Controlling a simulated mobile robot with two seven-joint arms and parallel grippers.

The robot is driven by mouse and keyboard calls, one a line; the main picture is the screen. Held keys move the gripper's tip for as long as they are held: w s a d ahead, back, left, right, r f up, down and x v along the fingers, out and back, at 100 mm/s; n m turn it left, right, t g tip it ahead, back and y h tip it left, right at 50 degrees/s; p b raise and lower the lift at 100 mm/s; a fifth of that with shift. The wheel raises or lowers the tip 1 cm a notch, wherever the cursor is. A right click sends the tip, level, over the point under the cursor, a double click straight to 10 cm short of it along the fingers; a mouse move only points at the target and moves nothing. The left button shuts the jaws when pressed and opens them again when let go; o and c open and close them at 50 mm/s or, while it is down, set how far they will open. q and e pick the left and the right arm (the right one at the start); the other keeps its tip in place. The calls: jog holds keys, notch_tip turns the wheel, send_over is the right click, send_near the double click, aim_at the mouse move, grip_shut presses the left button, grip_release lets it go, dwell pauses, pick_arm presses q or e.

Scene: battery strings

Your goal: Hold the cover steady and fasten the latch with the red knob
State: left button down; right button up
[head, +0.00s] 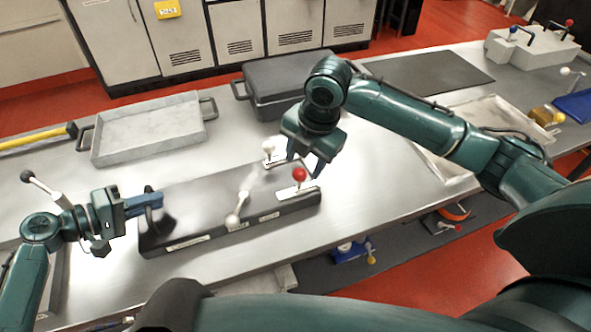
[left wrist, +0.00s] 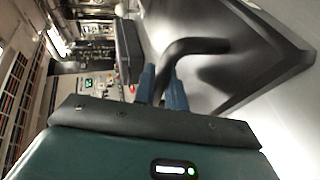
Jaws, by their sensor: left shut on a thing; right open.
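The cover (head: 190,200) is a dark, flat box lid on the steel table in the head view. The latch with the red knob (head: 299,174) stands at its right end on a white plate. My left gripper (head: 154,199) is shut on the cover's black handle (left wrist: 195,46) at the left end. The left wrist view shows its blue fingers around the handle. My right gripper (head: 304,166) is open, fingers pointing down, just above and around the red knob; contact cannot be told.
A white-knob latch (head: 268,147) and a pale-knob lever (head: 234,220) are also on the cover. A grey tray (head: 150,130) and a black lidded case (head: 285,80) stand behind. A dark mat (head: 430,74) lies back right. Bare table lies in front of the cover.

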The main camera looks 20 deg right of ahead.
pick_arm(q)
jog(key=shift+s+f, duration=0.2)
jog(key=shift+f, duration=0.35)
pick_arm(e)
notch_tip(320, 180, up, 6)
jog(key=s, duration=0.1)
jog(key=shift+d+r, duration=0.2)
jog(key=shift+d, duration=0.2)
pick_arm(q)
jog(key=c, duration=1.6)
grip_release()
jog(key=shift+a, duration=0.1)
jog(key=shift+o, duration=1.2)
jog(key=shift+w+r, duration=0.15)
jog(key=shift+r, duration=0.1)
jog(key=shift+r, duration=0.1)
